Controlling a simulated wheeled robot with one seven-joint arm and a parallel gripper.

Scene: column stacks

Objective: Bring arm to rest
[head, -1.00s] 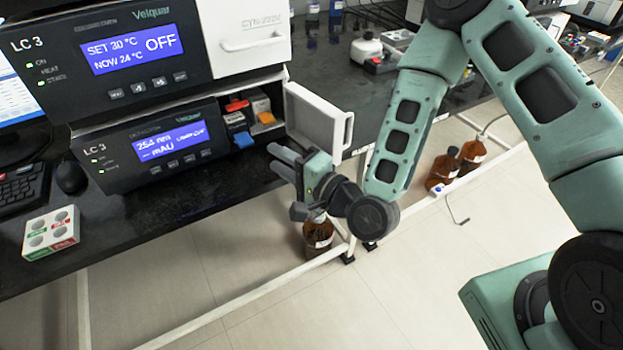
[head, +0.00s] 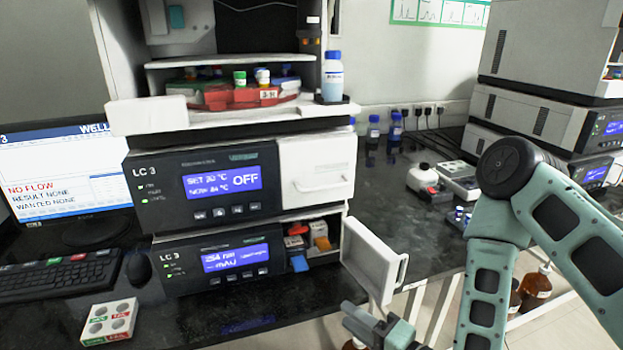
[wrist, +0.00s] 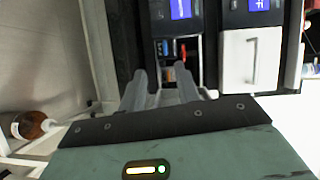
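My gripper (head: 372,328) is at the bottom edge of the head view, just in front of the open white door (head: 372,258) of the lower LC 3 unit. I cannot tell whether it touches the door. In the wrist view my gripper (wrist: 160,78) shows two grey fingers apart with nothing between them, pointing toward the instrument's open compartment. My green arm rises from the lower right, bends at a dark round joint, and comes down to the gripper. The wrist and part of the forearm are cut off by the picture's bottom edge.
The open compartment (head: 322,256) holds red, orange and blue items. The upper LC 3 unit (head: 205,188) reads OFF. A red tray with vials and a blue-capped bottle (head: 332,78) stand above. A small white box (head: 109,322) lies at front left. Brown bottles (head: 535,288) stand low at right.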

